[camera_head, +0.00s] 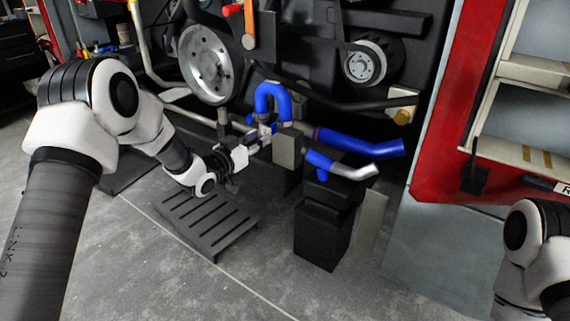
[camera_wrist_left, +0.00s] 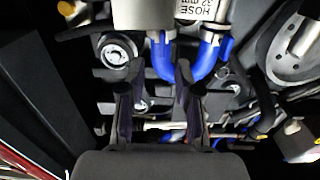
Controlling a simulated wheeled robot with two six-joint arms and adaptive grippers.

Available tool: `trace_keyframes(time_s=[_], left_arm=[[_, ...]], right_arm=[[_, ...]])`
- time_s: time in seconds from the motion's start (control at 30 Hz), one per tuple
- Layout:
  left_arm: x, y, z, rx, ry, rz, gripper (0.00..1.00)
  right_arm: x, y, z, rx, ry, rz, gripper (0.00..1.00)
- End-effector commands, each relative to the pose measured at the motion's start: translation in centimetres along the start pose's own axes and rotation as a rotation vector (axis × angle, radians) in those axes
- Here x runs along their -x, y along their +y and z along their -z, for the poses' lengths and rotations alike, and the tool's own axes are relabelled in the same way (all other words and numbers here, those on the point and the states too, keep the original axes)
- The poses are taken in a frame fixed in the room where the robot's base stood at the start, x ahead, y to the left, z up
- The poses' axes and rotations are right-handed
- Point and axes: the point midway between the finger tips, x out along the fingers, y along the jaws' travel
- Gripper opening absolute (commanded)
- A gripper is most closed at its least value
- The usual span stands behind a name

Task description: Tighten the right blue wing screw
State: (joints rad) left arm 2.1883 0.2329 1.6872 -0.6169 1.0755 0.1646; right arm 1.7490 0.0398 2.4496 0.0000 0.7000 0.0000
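In the head view my left gripper (camera_head: 262,136) is at the engine, just below the bent blue hose (camera_head: 272,98) and beside a grey block (camera_head: 289,148). In the left wrist view its two dark fingers stand apart (camera_wrist_left: 160,75), with the blue hose's lower ends (camera_wrist_left: 162,58) beyond the tips. Nothing is clearly held between them. I cannot make out the right blue wing screw for certain; small blue parts (camera_wrist_left: 172,136) show low between the fingers in the wrist view. My right arm shows at the lower right of the head view, its gripper out of frame.
A slotted dark step (camera_head: 207,222) lies under my left arm. A red-framed cabinet (camera_head: 446,150) stands right.

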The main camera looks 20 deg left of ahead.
Motion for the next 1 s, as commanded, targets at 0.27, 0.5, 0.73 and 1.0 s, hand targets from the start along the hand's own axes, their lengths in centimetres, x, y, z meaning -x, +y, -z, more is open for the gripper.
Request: trace_keyframes(time_s=[0.27, 0.5, 0.73, 1.0], left_arm=[[-2.0, -0.1, -0.1, -0.008, 0.017, 0.001, 0.33], [-6.6, -0.1, -0.1, -0.007, 0.016, 0.001, 0.33], [-7.9, -0.1, 0.1, -0.004, 0.015, 0.002, 0.33], [-7.8, -0.1, 0.1, -0.004, 0.015, 0.003, 0.00]], right_arm=[[-1.8, 0.0, 0.1, 0.000, 0.002, 0.000, 0.57], [-3.0, 0.0, 0.0, 0.000, 0.001, 0.000, 0.57], [-3.1, 0.0, 0.0, 0.000, 0.001, 0.000, 0.57], [-3.1, 0.0, 0.0, 0.000, 0.001, 0.000, 0.57]])
